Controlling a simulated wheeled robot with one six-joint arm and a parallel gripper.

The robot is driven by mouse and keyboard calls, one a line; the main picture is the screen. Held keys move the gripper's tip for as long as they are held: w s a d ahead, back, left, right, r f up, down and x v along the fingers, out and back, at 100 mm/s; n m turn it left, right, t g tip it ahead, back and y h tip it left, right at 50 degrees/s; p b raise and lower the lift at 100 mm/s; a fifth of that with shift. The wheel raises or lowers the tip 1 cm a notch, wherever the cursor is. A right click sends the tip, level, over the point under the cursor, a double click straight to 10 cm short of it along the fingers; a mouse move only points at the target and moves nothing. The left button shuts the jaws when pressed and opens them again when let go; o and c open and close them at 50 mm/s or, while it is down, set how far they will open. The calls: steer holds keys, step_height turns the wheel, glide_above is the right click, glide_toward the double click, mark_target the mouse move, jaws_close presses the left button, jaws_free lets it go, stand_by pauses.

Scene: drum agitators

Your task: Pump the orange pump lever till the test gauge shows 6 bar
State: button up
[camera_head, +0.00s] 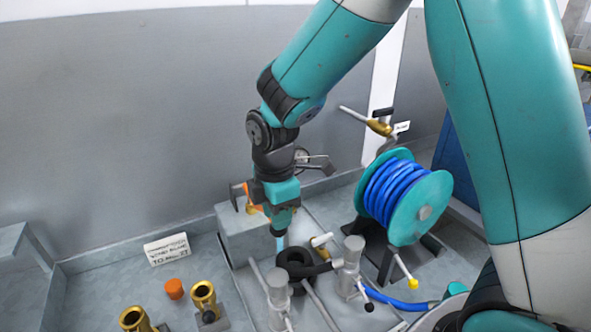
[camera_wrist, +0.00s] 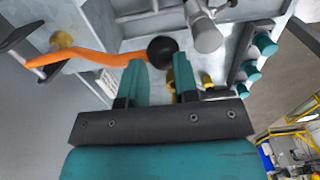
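The orange pump lever (camera_wrist: 85,58) runs from a pivot at the left to a black ball knob (camera_wrist: 162,49) in the wrist view. Part of the orange lever also shows beside my gripper in the head view (camera_head: 248,191). My gripper (camera_wrist: 158,62) has its two teal fingers on either side of the knob at their tips. They stand a knob's width apart and look shut on it; full contact is hard to see. In the head view my gripper (camera_head: 281,222) points down beside the grey pump block (camera_head: 243,232), hiding the knob. I can make out no gauge reading.
A blue hose reel (camera_head: 422,205) stands right of my gripper. Grey valve fittings (camera_head: 352,262) and a black coil (camera_head: 293,258) lie close below it. Brass fittings (camera_head: 204,297), an orange cap (camera_head: 174,289) and a white sign (camera_head: 167,249) stand at the left.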

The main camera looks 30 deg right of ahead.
step_height(320, 180, down, 7)
steer(key=b, duration=0.4)
steer(key=r+p, duration=0.8)
steer(key=r, duration=0.1)
steer(key=w+r+p, duration=0.1)
steer(key=r+p, duration=0.3)
steer(key=r, duration=0.1)
steer(key=shift+w, duration=0.1)
steer(key=shift+f, duration=0.1)
step_height(320, 180, down, 14)
steer(key=b, duration=1)
step_height(320, 180, up, 14)
steer(key=p, duration=1.2)
steer(key=shift+w+r+p, duration=0.2)
steer(key=shift+p, duration=0.1)
